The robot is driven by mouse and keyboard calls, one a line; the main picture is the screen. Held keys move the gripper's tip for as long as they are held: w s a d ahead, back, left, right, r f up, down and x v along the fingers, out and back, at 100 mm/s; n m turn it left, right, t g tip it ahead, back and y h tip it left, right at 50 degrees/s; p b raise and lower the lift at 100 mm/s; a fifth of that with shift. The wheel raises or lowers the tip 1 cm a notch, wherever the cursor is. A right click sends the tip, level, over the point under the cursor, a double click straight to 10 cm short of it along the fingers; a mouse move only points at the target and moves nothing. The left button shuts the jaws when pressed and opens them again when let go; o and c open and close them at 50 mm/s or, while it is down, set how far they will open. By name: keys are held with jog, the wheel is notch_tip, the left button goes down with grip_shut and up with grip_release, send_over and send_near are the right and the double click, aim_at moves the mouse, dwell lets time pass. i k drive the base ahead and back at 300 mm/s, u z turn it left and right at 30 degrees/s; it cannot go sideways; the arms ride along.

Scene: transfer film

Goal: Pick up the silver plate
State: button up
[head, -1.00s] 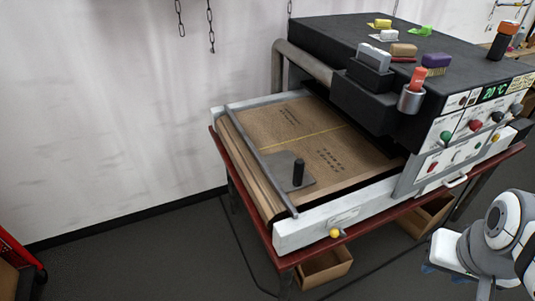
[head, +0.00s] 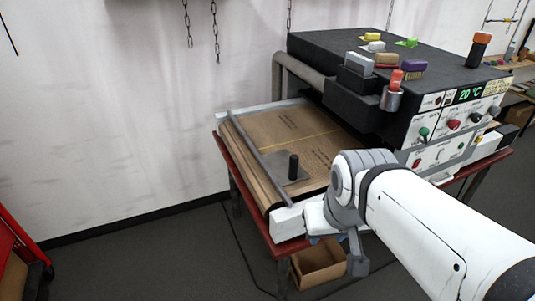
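The silver plate (head: 273,166) is a flat grey sheet with an upright black knob (head: 293,167). It lies on the brown film bed of the machine, beside a grey bar at the bed's left edge. My gripper (head: 316,236) is at the bed's front edge, to the right of and nearer than the plate, apart from the knob.
The black machine housing (head: 430,55) rises behind and right, with several small blocks on top and a front control panel. A cardboard box (head: 318,264) sits below the red table. A red cart (head: 18,245) stands at left. The floor at front left is clear.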

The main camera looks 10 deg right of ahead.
aim_at(285, 166)
jog(key=z, duration=0.1)
jog(key=i, duration=1)
jog(key=u, duration=0.1)
